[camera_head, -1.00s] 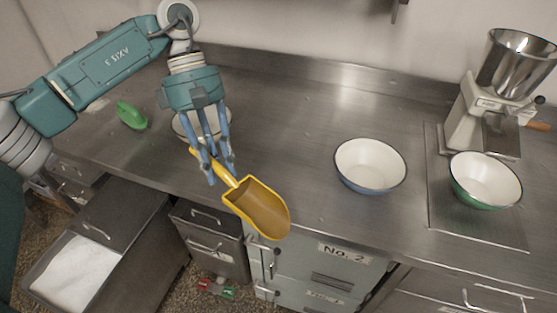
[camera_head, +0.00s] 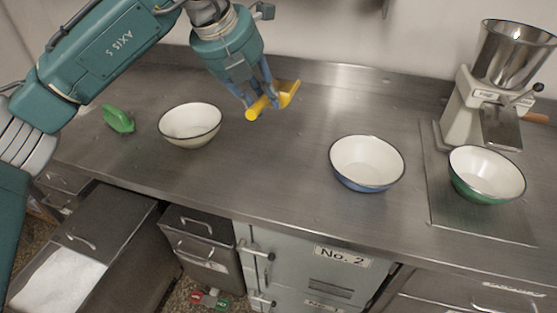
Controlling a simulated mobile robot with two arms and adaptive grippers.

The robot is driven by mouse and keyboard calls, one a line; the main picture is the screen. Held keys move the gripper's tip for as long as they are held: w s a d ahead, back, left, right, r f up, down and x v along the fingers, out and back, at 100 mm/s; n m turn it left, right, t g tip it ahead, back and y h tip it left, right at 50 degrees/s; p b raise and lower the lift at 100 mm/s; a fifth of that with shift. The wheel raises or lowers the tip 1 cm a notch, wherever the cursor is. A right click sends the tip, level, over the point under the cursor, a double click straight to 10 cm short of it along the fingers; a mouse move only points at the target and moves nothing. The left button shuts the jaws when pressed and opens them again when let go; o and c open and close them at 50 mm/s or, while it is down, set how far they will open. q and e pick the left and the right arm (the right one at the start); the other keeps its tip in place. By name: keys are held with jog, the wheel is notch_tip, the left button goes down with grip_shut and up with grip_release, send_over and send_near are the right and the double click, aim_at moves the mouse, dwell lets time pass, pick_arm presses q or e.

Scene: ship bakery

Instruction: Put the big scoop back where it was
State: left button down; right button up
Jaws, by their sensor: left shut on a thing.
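The big yellow scoop (camera_head: 289,93) is held in my left gripper (camera_head: 258,104) above the steel counter, toward its back. The gripper's blue fingers are shut around the scoop's handle, whose end points toward the front. The scoop's bowl points to the back right and is partly hidden behind the fingers. I cannot tell whether the scoop touches the counter. A smaller green scoop (camera_head: 119,119) lies on the counter at the left. My right gripper is not in view.
A cream bowl (camera_head: 190,139) stands left of the gripper, a blue bowl (camera_head: 366,176) to the right. A green bowl (camera_head: 487,190) stands under the grinder (camera_head: 490,95). An open drawer (camera_head: 62,281) with white powder is at lower left. The middle of the counter (camera_head: 265,170) is clear.

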pick_arm(q)
jog(key=shift+f+p, duration=1.95)
jog(key=shift+f, duration=8)
jog(key=c, duration=1.5)
grip_release()
jog(key=shift+a+r, duration=0.1)
jog(key=b+v, duration=0.3)
jog(key=v, duration=0.9)
